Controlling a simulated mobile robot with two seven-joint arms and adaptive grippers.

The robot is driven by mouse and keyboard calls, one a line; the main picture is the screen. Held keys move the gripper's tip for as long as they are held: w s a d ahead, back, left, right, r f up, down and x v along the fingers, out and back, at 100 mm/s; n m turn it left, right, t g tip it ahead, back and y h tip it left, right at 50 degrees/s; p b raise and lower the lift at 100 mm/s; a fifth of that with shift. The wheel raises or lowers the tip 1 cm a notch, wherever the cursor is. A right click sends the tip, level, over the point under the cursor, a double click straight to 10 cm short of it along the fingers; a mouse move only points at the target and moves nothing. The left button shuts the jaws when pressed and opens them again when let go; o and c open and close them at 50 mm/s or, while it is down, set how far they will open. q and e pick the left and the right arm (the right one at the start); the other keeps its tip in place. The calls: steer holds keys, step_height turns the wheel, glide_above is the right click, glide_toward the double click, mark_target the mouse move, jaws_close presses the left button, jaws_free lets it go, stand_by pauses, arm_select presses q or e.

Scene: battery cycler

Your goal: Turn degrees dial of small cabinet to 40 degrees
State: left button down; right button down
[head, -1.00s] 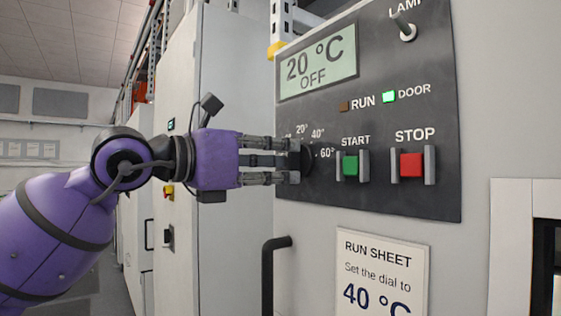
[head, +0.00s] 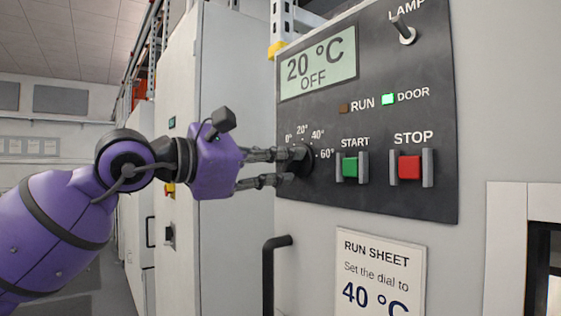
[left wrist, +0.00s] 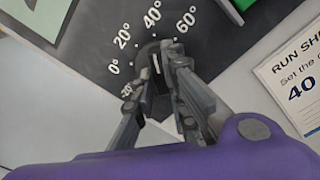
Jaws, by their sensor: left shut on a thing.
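The degrees dial (head: 305,162) is a dark round knob on the cabinet's black panel, with printed marks up to 60° around it. My left gripper (head: 284,167) reaches it from the left, shut on the knob. Part of the knob is hidden by the fingers. The display (head: 318,64) reads 20 °C OFF. My right gripper is not in view.
The START button (head: 350,167) and STOP button (head: 410,167) sit right of the dial between guards. A lamp switch (head: 404,30) is above. A run sheet (head: 380,275) below says to set the dial to 40 °C. A black handle (head: 268,275) stands lower left.

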arm_select(q)
steer(key=shift+m, duration=0.3)
steer(key=c, duration=1.8)
jaws_free()
steer(key=shift+o, duration=0.2)
steer(key=shift+a, duration=0.1)
steer(key=v, duration=1.2)
steer(key=shift+r, duration=0.1)
